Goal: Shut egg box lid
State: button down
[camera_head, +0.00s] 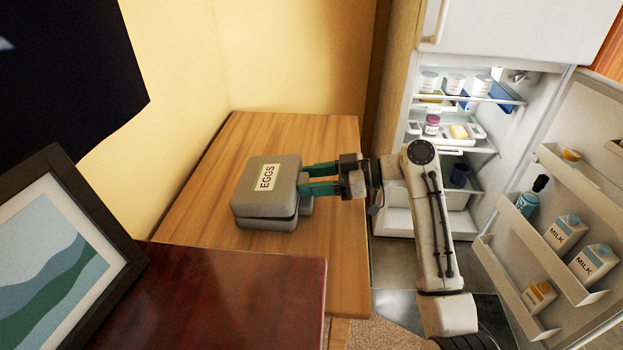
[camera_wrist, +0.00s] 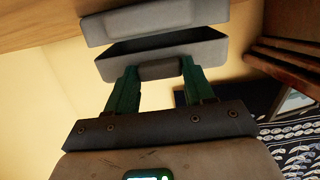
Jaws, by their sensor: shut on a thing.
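The grey egg box (camera_head: 270,190), with an EGGS label on its lid (camera_head: 280,170), sits on the wooden table. The lid lies low over the base (camera_head: 262,222), with a dark, narrow gap between them. In the wrist view the base (camera_wrist: 150,20) is at the top, and the lid (camera_wrist: 205,50) is apart from it. My gripper (camera_head: 303,180) reaches in from the right, its green fingers on either side of the lid's front tab (camera_wrist: 160,70), shut on it. The box's inside is hidden in the head view.
The wooden table (camera_head: 215,260) is clear around the box. A dark red cabinet top (camera_head: 235,285) and a framed picture (camera_head: 50,250) stand at the near left. An open fridge (camera_head: 455,215) stands at the right, its door (camera_head: 560,200) holding milk cartons.

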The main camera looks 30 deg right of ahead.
jog(key=shift+f, duration=0.35)
jog(key=c, duration=0.9)
grip_release()
jog(key=o, duration=0.5)
jog(key=shift+r, duration=0.1)
jog(key=v, duration=1)
jog(key=shift+s+d+r, duration=0.1)
jog(key=shift+s+d, duration=0.15)
jog(key=shift+d, duration=0.05)
